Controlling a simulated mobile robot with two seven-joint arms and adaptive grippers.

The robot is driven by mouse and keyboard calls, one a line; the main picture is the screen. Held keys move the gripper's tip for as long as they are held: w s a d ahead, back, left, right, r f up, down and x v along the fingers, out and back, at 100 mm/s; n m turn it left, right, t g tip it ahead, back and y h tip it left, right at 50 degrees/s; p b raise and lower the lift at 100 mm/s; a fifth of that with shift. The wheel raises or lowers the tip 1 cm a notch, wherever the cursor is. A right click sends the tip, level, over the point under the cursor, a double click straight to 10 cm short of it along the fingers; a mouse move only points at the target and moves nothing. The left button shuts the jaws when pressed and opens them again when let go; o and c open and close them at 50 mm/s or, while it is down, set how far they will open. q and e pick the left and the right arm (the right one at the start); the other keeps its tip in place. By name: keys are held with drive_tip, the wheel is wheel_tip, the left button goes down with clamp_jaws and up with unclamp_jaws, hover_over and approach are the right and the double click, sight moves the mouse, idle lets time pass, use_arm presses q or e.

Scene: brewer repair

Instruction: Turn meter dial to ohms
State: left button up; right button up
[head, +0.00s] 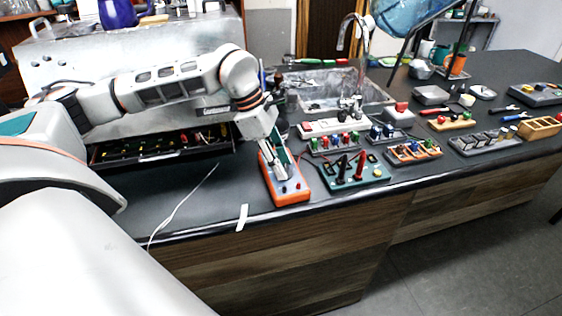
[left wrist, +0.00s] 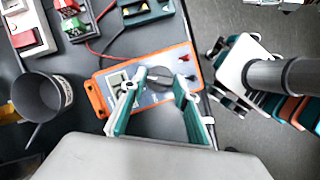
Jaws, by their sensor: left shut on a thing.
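The meter (head: 292,193) is an orange-framed box with a blue-grey face, lying flat near the front edge of the counter. It also shows in the left wrist view (left wrist: 97,97), with a display window and a round dark dial (left wrist: 160,76). My left gripper (head: 277,165) reaches down onto the meter's face. In the left wrist view its teal fingers (left wrist: 156,88) stand on either side of the dial, shut on it. The gripper hides the dial in the head view. The dial's markings are too small to read. My right gripper is not in view.
A teal board (head: 352,172) with black and red probes stands just right of the meter, joined by a red lead. Several component trays lie further right. A dark cup (left wrist: 42,97) is near the meter. A white cable (head: 183,203) lies left on the counter.

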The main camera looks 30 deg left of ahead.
use_arm(q)
drive_tip(key=o, duration=1.1)
drive_tip(key=shift+r, duration=0.1)
drive_tip(key=v, duration=1.1)
drive_tip(key=shift+a+r, duration=0.2)
drive_tip(key=shift+r, duration=0.2)
